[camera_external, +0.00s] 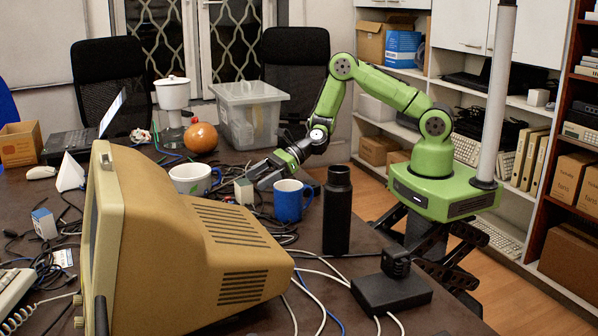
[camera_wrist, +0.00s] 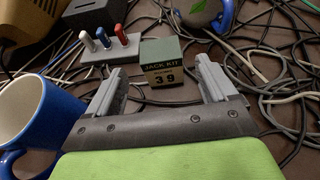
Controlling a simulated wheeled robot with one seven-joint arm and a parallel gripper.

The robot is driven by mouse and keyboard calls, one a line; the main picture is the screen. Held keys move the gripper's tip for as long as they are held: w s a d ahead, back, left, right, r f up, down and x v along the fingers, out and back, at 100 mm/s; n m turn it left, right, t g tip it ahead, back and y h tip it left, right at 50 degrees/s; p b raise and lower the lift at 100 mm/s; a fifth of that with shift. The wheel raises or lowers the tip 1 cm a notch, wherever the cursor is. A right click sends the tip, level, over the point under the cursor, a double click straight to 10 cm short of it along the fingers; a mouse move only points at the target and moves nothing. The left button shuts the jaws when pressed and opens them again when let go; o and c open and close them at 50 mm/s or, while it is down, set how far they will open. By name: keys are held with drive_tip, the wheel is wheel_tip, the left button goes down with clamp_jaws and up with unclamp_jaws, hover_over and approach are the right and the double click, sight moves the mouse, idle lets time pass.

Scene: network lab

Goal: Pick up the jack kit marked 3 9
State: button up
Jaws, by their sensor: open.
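The jack kit (camera_wrist: 163,62) is a small box with a dark green top and a pale label reading "JACK KIT" and "3 9" in the wrist view. It stands among cables just beyond and between my fingers. A small pale box (camera_external: 243,191) just ahead of my gripper in the external view appears to be the same kit. My gripper (camera_wrist: 163,88) is open, with a finger to either side of the kit's near face and nothing held. In the external view my gripper (camera_external: 259,180) is low over the table, behind the blue mug (camera_external: 290,203).
The blue mug (camera_wrist: 38,112) stands close on the left in the wrist view. A block with white, blue and red pegs (camera_wrist: 98,56) is left of the kit. Loose cables (camera_wrist: 275,85) lie right. A black bottle (camera_external: 337,210) and a beige monitor (camera_external: 200,260) stand nearer the external camera.

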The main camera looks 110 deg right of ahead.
sight(243, 188)
drive_tip(key=b+x, duration=0.1)
drive_tip(key=x, duration=0.5)
drive_tip(key=shift+s+d, duration=0.1)
